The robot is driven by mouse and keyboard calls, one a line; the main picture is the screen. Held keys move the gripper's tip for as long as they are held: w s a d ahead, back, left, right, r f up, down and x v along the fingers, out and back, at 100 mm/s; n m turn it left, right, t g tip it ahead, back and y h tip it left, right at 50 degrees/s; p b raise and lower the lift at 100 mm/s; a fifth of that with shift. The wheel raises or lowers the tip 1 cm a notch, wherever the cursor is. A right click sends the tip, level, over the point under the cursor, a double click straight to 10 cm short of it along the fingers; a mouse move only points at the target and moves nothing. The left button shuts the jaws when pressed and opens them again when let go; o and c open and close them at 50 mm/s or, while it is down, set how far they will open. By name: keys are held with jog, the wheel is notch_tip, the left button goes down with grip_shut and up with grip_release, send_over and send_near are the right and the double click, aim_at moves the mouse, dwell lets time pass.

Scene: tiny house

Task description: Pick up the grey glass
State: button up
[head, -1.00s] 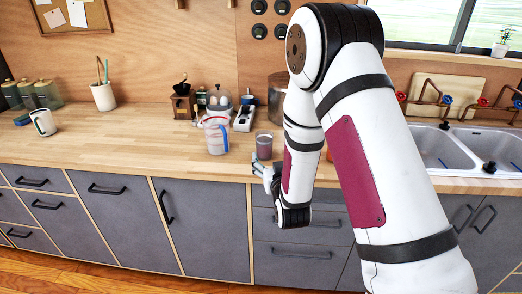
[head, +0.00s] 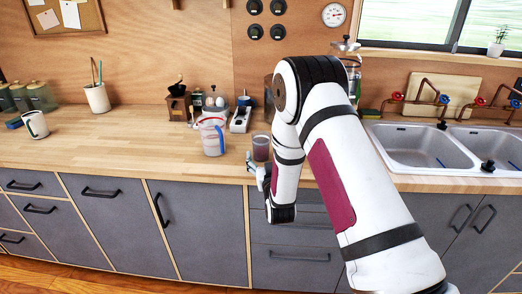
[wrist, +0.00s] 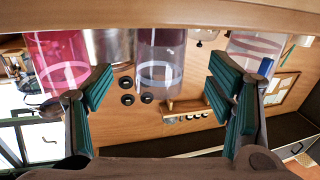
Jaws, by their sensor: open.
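The grey glass (head: 261,147) stands upright on the wooden counter near its front edge, just left of my arm in the head view. In the wrist view the picture is upside down, and the glass (wrist: 160,62) shows as a clear, greyish-purple tumbler ahead, between the two fingers in the picture. My gripper (wrist: 160,90) is open, with green-padded fingers spread wide and nothing held. In the head view my gripper (head: 257,170) is at the counter's front edge, close to the glass, partly hidden by my arm.
A measuring jug (head: 212,140) stands left of the glass. A pink-red glass (wrist: 62,65) shows on the left in the wrist view. A grinder (head: 178,103) and small items stand behind. The sink (head: 415,147) lies right. The left counter is mostly clear.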

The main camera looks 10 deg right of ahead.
aim_at(263, 152)
jog(key=w, duration=0.5)
jog(key=shift+d+f, duration=0.2)
jog(key=shift+f, duration=0.05)
jog(key=shift+c, duration=0.4)
jog(key=c, duration=1.4)
